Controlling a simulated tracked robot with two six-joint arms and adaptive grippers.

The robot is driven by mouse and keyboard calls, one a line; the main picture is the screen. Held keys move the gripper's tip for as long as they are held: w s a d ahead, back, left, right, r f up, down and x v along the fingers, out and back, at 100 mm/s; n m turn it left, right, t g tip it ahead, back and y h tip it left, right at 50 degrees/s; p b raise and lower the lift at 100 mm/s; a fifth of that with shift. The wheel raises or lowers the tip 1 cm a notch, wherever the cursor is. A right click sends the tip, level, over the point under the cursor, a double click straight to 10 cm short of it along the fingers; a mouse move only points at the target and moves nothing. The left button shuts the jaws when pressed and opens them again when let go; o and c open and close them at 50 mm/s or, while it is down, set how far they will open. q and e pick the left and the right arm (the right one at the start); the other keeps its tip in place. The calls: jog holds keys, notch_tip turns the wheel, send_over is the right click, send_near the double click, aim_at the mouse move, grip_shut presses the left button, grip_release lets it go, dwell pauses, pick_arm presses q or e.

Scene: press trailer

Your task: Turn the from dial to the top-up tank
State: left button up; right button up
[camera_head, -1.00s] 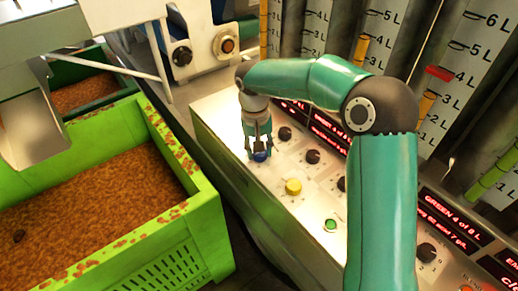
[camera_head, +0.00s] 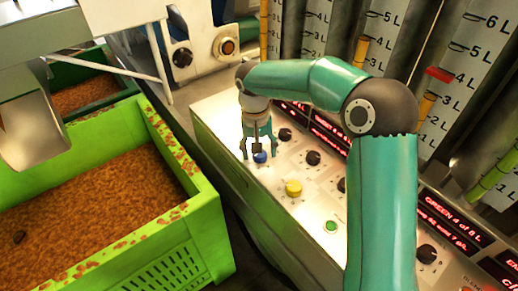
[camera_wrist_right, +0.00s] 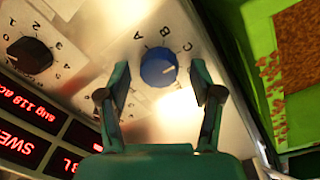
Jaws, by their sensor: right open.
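A blue dial (camera_head: 260,157) sits at the far left end of the slanted control panel (camera_head: 290,215). In the right wrist view the blue dial (camera_wrist_right: 158,67) has the letters A, B and C around it, and its light pointer mark faces right, on the C side. I cannot read a "from" label or a tank name there. My right gripper (camera_head: 259,152) is open above the blue dial; in the wrist view its fingertips (camera_wrist_right: 160,76) stand on both sides of the dial with gaps. My left gripper is out of view.
Black dials (camera_head: 313,157), a yellow button (camera_head: 293,187) and a green button (camera_head: 330,226) share the panel. Red displays and tall graduated tanks (camera_head: 395,55) stand behind. A green crate (camera_head: 215,215) of brown pulp stands left. My right arm covers part of the panel.

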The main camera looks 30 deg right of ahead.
jog(key=shift+r, duration=0.1)
notch_tip(320, 180, up, 12)
jog(key=shift+w+a, duration=0.2)
jog(key=shift+a, duration=0.15)
dwell(0.4)
